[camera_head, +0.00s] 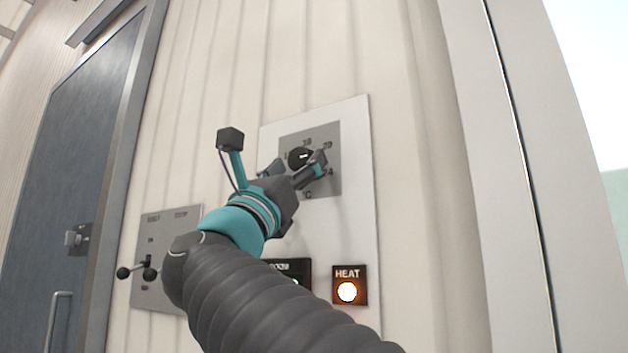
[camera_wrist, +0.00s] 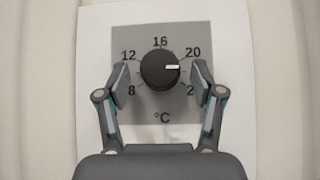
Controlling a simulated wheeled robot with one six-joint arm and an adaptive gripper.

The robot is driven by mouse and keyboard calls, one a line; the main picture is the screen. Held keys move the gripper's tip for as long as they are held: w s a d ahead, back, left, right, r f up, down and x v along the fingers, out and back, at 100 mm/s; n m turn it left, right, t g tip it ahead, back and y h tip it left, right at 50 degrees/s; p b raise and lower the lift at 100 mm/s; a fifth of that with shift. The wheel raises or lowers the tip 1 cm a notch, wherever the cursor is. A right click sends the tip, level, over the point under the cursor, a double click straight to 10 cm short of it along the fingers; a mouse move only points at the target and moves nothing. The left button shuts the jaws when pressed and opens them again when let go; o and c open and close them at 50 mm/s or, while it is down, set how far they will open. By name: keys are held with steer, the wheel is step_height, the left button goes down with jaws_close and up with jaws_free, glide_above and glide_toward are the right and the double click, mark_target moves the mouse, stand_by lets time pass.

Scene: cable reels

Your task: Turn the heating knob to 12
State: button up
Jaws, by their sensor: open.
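The heating knob (camera_wrist: 158,70) is a round black dial with a white pointer mark. It sits on a grey scale plate (camera_wrist: 200,36) marked with 8, 12, 16, 20 and a partly hidden number, with °C below. The white mark points right, between 20 and the partly hidden number at lower right. My gripper (camera_wrist: 161,80) is open, with one finger on each side of the knob; I cannot tell whether either touches it. In the head view the knob (camera_head: 299,157) shows partly behind my gripper (camera_head: 296,173).
The plate is on a white wall panel (camera_head: 353,220). Below it, a HEAT lamp (camera_head: 347,291) glows, beside a dark display (camera_head: 296,268) partly hidden by my arm. A grey switch panel (camera_head: 160,235) with black-knobbed levers and a dark door (camera_head: 75,150) are at left.

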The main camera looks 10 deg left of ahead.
steer(key=c, duration=1.1)
steer(key=shift+c, duration=0.2)
steer(key=shift+d+n+y, duration=0.1)
steer(key=shift+n+y, duration=0.3)
steer(key=shift+n, duration=0.1)
steer(key=n+y, duration=0.7)
steer(key=n, duration=0.1)
steer(key=shift+s+d+r+t, duration=0.15)
steer(key=shift+d+t, duration=0.1)
steer(key=shift+t, duration=0.15)
steer(key=n+g+y, duration=0.1)
steer(key=n+y, duration=0.2)
steer(key=n, duration=0.1)
steer(key=n+g+y+p, duration=0.1)
steer(key=n+g+y, duration=0.1)
steer(key=n+y, duration=0.2)
steer(key=shift+s+d+r+n, duration=0.1)
steer(key=shift+d+r+n, duration=0.1)
steer(key=shift+n, duration=0.1)
steer(key=shift+d+r+n+g+y, duration=0.15)
steer(key=shift+n+g+y, duration=0.75)
steer(key=shift+n+g, duration=0.9)
steer(key=shift+r+n+g, duration=0.15)
steer(key=shift+n+g, duration=0.45)
steer(key=shift+n, duration=0.4)
steer(key=shift+r+n+g, duration=0.1)
steer(key=shift+n+g, duration=0.5)
steer(key=shift+n, duration=0.7)
steer(key=shift+h, duration=0.3)
